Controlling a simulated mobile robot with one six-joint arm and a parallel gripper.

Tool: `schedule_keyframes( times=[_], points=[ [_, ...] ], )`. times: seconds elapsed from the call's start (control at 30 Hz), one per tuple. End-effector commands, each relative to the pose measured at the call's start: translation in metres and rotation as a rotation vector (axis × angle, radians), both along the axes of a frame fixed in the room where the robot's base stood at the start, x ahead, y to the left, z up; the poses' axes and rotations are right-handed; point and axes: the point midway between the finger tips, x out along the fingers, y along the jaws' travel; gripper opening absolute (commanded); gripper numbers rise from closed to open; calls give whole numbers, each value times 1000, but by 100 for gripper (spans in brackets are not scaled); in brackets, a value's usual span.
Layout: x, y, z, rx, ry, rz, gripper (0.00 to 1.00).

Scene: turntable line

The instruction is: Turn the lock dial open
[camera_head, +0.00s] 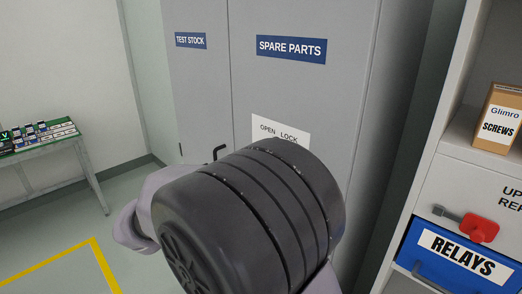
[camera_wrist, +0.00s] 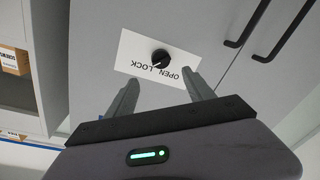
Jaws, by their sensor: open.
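The lock dial (camera_wrist: 161,58) is a round black knob on a white plate (camera_wrist: 128,45) on the grey cabinet door, seen in the wrist view. The plate is marked OPEN and LOCK and appears upside down there. A small pale mark on the dial seems to point to the LOCK side. My gripper (camera_wrist: 160,79) is open and empty, its two fingers pointing at the plate with the dial between and beyond their tips, apparently apart from it. In the head view the plate's top edge (camera_head: 281,130) shows; my dark arm hides the dial and gripper.
The grey cabinet (camera_head: 290,85) has TEST STOCK and SPARE PARTS labels. Two black door handles (camera_wrist: 246,24) stand out beside the dial. A shelf unit at right holds a SCREWS box (camera_head: 497,120) and a blue RELAYS bin (camera_head: 457,258). A table (camera_head: 55,137) stands at left.

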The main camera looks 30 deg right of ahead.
Motion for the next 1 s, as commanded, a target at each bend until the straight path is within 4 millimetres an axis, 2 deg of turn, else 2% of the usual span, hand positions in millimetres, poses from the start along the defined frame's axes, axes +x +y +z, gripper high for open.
schedule_keyframes(
  times=[0.1, 0.3, 0.5, 0.77, 0.8, 0.87, 1.0],
  points=[
    [15, -34, -3, 0, 1, -6, 62],
    [35, -76, -2, 0, 2, -4, 62],
    [45, -95, -1, 0, 3, -1, 62],
    [46, -97, 0, 1, 4, 0, 62],
    [46, -97, 0, 1, 4, 0, 60],
    [46, -97, 0, 1, 4, 0, 48],
    [46, -97, 0, 0, 3, -1, 20]
  ],
)
